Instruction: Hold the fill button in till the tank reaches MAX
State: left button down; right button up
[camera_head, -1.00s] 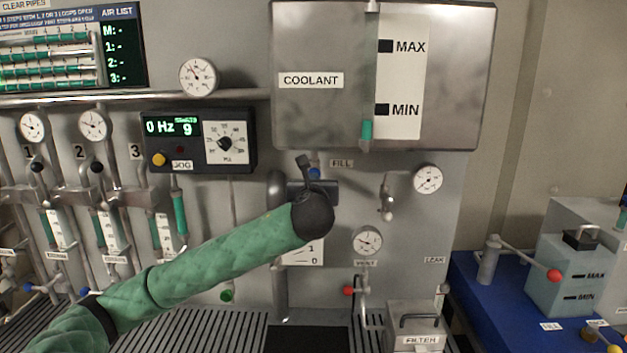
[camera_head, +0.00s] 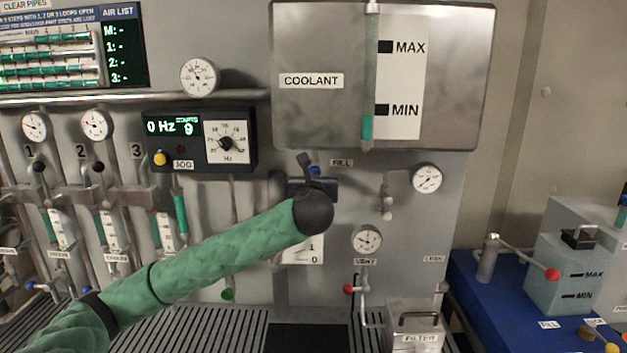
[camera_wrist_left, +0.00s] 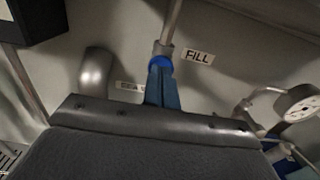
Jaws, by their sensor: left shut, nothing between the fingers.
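The blue fill button (camera_wrist_left: 160,64) sits under a grey pipe fitting, beside the FILL label (camera_wrist_left: 198,57) in the left wrist view. My left gripper (camera_wrist_left: 161,82) is shut and empty. Its fingertips are at the button and appear to touch it; how far the button is pressed I cannot tell. In the head view my left gripper (camera_head: 315,177) reaches up below the tank, with its wrist hiding part of the panel. The steel COOLANT tank (camera_head: 320,115) has a sight tube with green fluid (camera_head: 367,128). The fluid top is a little below the MIN mark (camera_head: 382,110), far below the MAX mark (camera_head: 385,47).
Gauges (camera_head: 427,178) and a small valve (camera_head: 387,208) are right of my gripper. A pump panel (camera_head: 200,140) is to the left. A filter box (camera_head: 415,330) stands below, and a blue bench (camera_head: 490,300) with a small tank (camera_head: 570,275) is at right.

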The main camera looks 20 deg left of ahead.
jog(key=shift+d, duration=0.1)
dwell(7.8)
